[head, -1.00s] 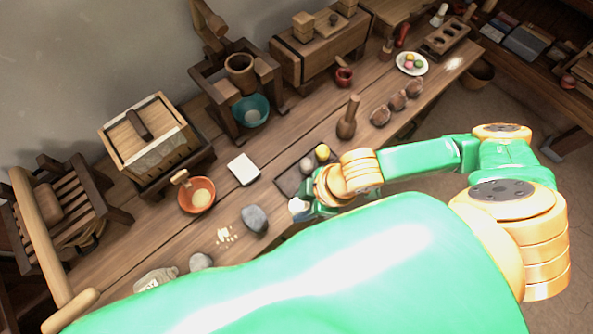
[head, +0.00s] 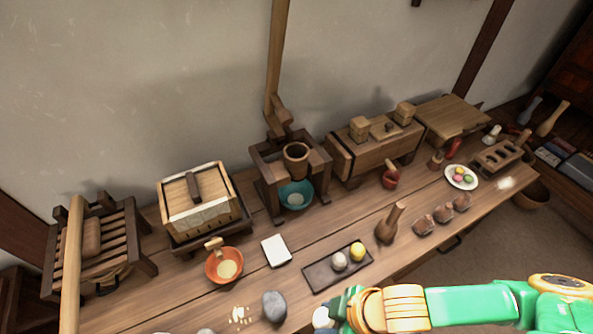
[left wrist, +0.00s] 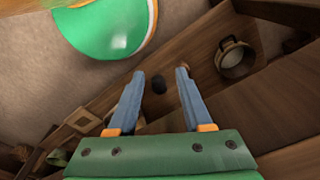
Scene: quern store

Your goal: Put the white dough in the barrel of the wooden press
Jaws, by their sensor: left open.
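The wooden press (head: 262,172) stands at the back middle of the table in the head view, its open-topped barrel (head: 296,160) in the frame. My right gripper (head: 333,312) reaches in from the right near the table's front edge. The white dough (head: 322,317) shows at its fingertips and seems held; the fingers are partly hidden. It is apart from the press, in front of the dark tray. My left gripper (left wrist: 160,74) is open and empty in the left wrist view and outside the head view.
The dark tray (head: 316,280) holds a greyish ball (head: 339,261) and a yellow ball (head: 357,251). A teal bowl (head: 295,196) sits under the barrel. An orange bowl (head: 224,266), a white block (head: 276,250), a grey stone (head: 274,306) and a wooden pestle (head: 389,224) stand around.

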